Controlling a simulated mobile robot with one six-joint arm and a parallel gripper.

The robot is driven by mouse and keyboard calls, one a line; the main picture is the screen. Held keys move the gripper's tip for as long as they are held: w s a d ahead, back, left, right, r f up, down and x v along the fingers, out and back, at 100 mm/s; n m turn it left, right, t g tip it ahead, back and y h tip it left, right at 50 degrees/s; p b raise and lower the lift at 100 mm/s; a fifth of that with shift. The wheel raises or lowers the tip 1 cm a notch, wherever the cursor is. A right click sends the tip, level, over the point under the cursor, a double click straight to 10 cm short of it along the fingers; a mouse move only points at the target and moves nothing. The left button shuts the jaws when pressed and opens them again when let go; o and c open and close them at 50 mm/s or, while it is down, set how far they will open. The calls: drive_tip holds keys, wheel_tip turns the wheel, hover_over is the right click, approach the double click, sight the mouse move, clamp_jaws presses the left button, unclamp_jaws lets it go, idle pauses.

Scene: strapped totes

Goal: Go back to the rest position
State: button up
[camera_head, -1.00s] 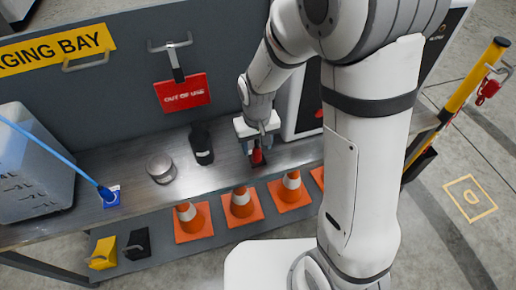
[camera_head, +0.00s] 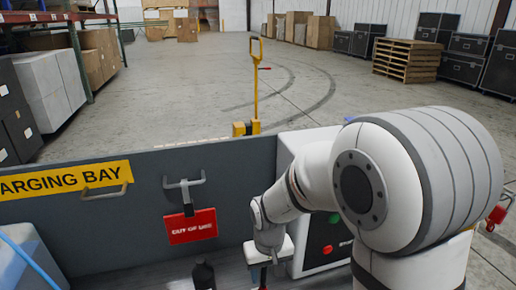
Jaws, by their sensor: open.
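My white arm fills the right side of the view.
A red "OUT OF USE" sign (camera_head: 190,227) hangs on the grey panel (camera_head: 140,222). A black bottle (camera_head: 204,276) stands left of my gripper. The white box (camera_head: 322,215) is close on its right. A yellow pallet truck (camera_head: 256,85) stands beyond on open floor.

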drive_tip(key=s+d+r+m+p, duration=0.1)
drive_tip(key=s+d+r+p, duration=0.2)
drive_tip(key=r, duration=0.5)
drive_tip(key=s+d+r+m+t+p, duration=0.1)
drive_tip(key=s+d+r+p, duration=0.3)
drive_tip(key=r, duration=0.4)
drive_tip(key=s+d+r+m+t+p, duration=0.1)
drive_tip(key=s+d+r+p, duration=0.3)
drive_tip(key=r, duration=0.4)
drive_tip(key=shift+s+d+r, duration=0.25)
drive_tip(key=shift+s+d, duration=0.15)
drive_tip(key=shift+d, duration=0.35)
drive_tip(key=shift+c, duration=0.2)
